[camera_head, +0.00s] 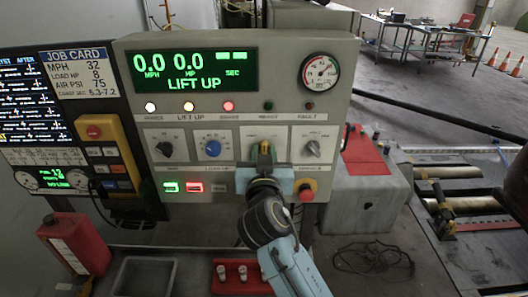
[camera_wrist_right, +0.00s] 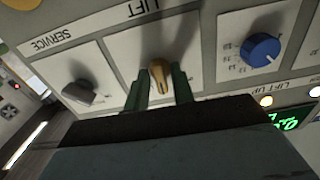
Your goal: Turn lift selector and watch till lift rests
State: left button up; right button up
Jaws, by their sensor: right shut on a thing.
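The lift selector (camera_head: 264,147) is a yellow-brown knob on the grey control panel (camera_head: 340,90). It also shows in the right wrist view (camera_wrist_right: 158,72) under the label LIFT. My right gripper (camera_head: 264,160) reaches up to it from below, its green fingers (camera_wrist_right: 160,88) on either side, shut on the knob. The panel display (camera_head: 192,71) reads 0.0 MPH, 0.0 HP and LIFT UP. The yellow LIFT UP lamp (camera_head: 188,106) is lit. The floor rollers (camera_head: 465,190) lie at the right; the lift itself is hard to make out. My left gripper is not in view.
Beside the selector are a blue knob (camera_head: 212,148), a dark SERVICE knob (camera_head: 310,147) and a red stop button (camera_head: 306,193). A job card board (camera_head: 75,90) stands left. Below are a red container (camera_head: 75,245), a grey bin (camera_head: 145,275) and a red tray (camera_head: 240,285).

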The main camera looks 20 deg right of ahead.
jog(key=n+p, duration=0.1)
jog(key=n, duration=0.3)
jog(key=shift+p, duration=0.3)
jog(key=shift+n+p, duration=0.65)
jog(key=shift+n, duration=1.55)
jog(key=o, duration=0.7)
jog(key=shift+b+v, duration=1.45)
jog(key=shift+v, duration=5.25)
